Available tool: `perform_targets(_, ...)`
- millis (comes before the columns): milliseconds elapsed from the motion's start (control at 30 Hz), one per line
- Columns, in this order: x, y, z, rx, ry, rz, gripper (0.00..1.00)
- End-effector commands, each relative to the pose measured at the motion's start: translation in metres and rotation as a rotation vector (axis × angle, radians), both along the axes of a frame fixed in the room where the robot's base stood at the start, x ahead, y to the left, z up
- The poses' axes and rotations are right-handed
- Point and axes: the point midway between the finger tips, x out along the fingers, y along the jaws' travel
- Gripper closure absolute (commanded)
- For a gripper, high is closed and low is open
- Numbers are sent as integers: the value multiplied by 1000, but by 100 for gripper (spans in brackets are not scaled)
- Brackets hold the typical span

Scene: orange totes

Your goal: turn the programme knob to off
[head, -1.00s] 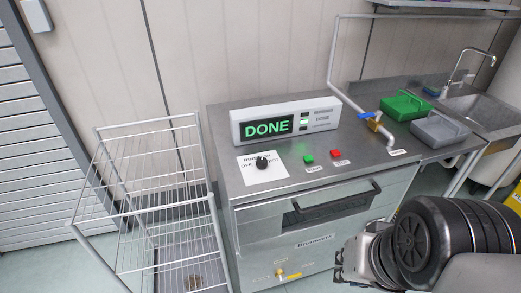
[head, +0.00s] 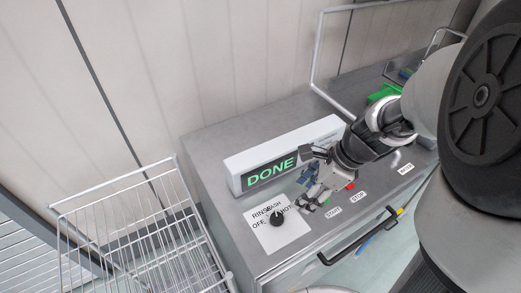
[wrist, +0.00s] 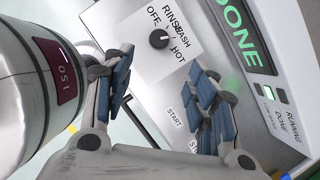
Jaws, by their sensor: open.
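The programme knob (head: 276,217) is a small round black knob on a white label plate (head: 265,236) marked OFF, RINSE, WASH and HOT. In the wrist view the knob (wrist: 159,39) stands beyond my fingertips, with OFF on one side and HOT on the other. Its pale mark seems to face the RINSE/WASH side, but is too small to be sure. My gripper (head: 309,199) is open and empty, just right of the knob and apart from it. In the wrist view its blue-padded fingers (wrist: 164,84) are spread below the knob.
The display (head: 270,173) reading DONE stands behind the panel, close to my gripper. A red button (head: 350,186) is right of it; the green button is hidden. An oven-style handle (head: 357,237) runs along the front. A wire rack (head: 125,225) stands left.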

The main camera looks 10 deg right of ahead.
Motion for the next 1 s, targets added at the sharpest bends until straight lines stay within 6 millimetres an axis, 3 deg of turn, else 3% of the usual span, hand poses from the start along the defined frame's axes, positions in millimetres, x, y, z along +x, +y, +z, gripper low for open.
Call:
perform_targets(200,6,17,-48,2,5,5,48)
perform_targets(600,21,45,-124,-1,3,5,48)
perform_targets(800,25,52,-143,-2,1,5,48)
perform_targets(1000,27,54,-146,-2,0,5,48)
